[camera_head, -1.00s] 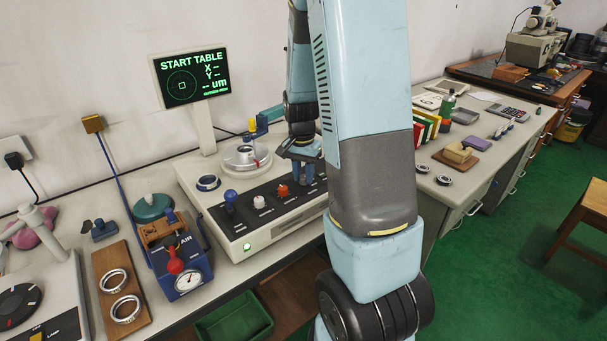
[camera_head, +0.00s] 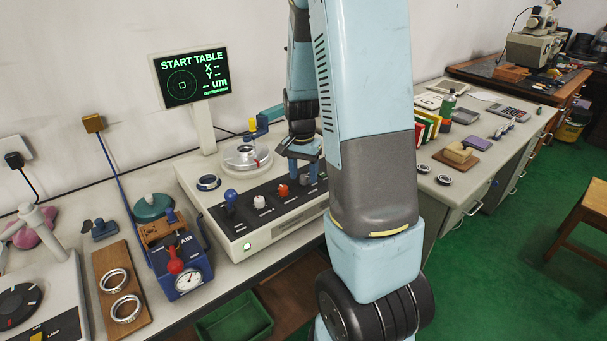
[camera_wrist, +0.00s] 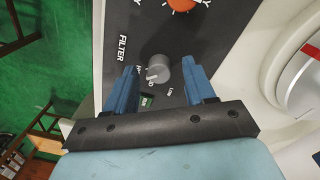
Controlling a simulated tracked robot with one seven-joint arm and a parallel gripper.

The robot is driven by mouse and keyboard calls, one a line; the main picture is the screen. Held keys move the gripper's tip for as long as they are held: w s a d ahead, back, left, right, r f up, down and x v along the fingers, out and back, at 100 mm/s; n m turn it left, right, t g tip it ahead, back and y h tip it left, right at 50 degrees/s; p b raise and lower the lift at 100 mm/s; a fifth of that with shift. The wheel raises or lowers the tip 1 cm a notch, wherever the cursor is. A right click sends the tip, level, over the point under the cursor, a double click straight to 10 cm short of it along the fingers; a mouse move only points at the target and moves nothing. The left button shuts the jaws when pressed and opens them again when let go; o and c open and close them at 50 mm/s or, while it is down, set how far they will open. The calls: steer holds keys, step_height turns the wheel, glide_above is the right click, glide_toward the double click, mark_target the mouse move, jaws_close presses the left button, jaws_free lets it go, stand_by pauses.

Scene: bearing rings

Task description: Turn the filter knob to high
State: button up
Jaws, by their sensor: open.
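The filter knob (camera_wrist: 158,68) is a small grey round knob on the black control strip, with the word FILTER beside it in the wrist view. Its white pointer line faces the printed labels, but which label it meets is too small to tell. "Low" is readable on its right side. My gripper (camera_wrist: 160,82) is open, its two blue fingers on either side of the knob with gaps, so it does not touch it. In the head view my gripper (camera_head: 304,172) is over the right part of the black strip, and the arm partly hides that area.
The grey instrument (camera_head: 285,232) carries a blue knob (camera_head: 231,197), a white knob (camera_head: 259,202) and an orange-red knob (camera_head: 283,191). The round table with a ring (camera_head: 246,157) stands behind the strip. A screen (camera_head: 191,76) reads START TABLE. A blue air unit (camera_head: 184,266) stands to the left.

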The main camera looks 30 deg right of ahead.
mark_target(302, 176)
step_height(302, 176, up, 13)
steer(key=shift+w+a, duration=0.15)
steer(key=shift+w, duration=0.05)
steer(key=shift+r, duration=0.1)
stand_by(0.5)
steer(key=s+a+r+n+t, duration=0.3)
steer(key=s+a+r+n, duration=0.2)
steer(key=s, duration=0.5)
steer(key=s+a+r+n+t, duration=0.3)
steer(key=s+a+r+n, duration=0.2)
steer(key=s, duration=0.5)
steer(key=shift+a+r, duration=0.75)
steer(key=shift+a, duration=0.05)
